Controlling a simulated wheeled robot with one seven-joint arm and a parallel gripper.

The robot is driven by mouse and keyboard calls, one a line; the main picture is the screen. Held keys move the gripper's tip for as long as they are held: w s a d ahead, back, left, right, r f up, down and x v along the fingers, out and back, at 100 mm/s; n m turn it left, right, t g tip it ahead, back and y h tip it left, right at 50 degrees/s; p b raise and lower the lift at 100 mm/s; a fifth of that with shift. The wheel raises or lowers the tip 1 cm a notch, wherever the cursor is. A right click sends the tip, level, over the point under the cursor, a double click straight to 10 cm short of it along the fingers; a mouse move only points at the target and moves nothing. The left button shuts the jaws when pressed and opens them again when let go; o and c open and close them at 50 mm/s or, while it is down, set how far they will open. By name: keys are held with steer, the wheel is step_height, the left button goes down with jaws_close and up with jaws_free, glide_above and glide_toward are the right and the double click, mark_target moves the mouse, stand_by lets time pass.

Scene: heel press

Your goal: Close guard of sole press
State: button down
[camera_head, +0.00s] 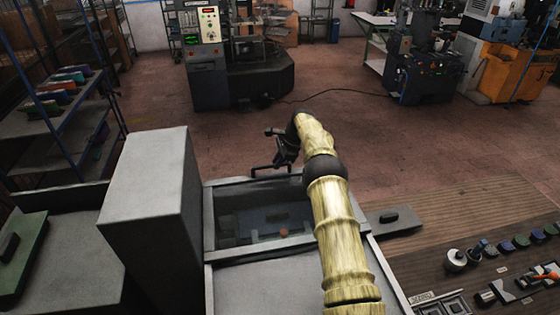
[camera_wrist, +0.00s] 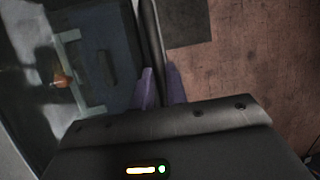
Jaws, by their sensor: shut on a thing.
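The sole press is a grey machine with a tall box housing (camera_head: 150,200) in the head view. A grey-framed, see-through panel that looks like its guard (camera_head: 230,250) lies across the opening beside the housing. A dark bar handle (camera_head: 268,170) sits at the far edge of this frame. My gripper (camera_head: 283,162) is at that far edge, at the handle. In the wrist view, the two purple fingertips (camera_wrist: 162,88) are on either side of the dark bar (camera_wrist: 151,35), shut on it. A small orange-brown object (camera_head: 283,232) shows inside the opening.
A green-topped board (camera_head: 22,255) and blue shelving (camera_head: 70,150) stand at the left. A grey plate with a black block (camera_head: 390,220) juts out beside the press. The floor beyond is mostly clear.

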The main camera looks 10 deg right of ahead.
steer(key=shift+w+a+r, duration=0.15)
steer(key=shift+w+r, duration=0.05)
steer(key=shift+r, duration=0.1)
steer(key=c, duration=1.8)
jaws_free()
steer(key=o, duration=0.4)
steer(key=shift+w+f, duration=0.15)
steer(key=shift+f, duration=0.1)
steer(key=shift+s+d+r, duration=0.1)
steer(key=shift+s+d, duration=0.15)
steer(key=shift+d, duration=0.05)
steer(key=shift+d+r+b, duration=0.1)
steer(key=shift+r+b, duration=0.3)
steer(key=shift+b, duration=0.05)
steer(key=v, duration=1.6)
steer(key=shift+r, duration=0.15)
steer(key=shift+d, duration=0.1)
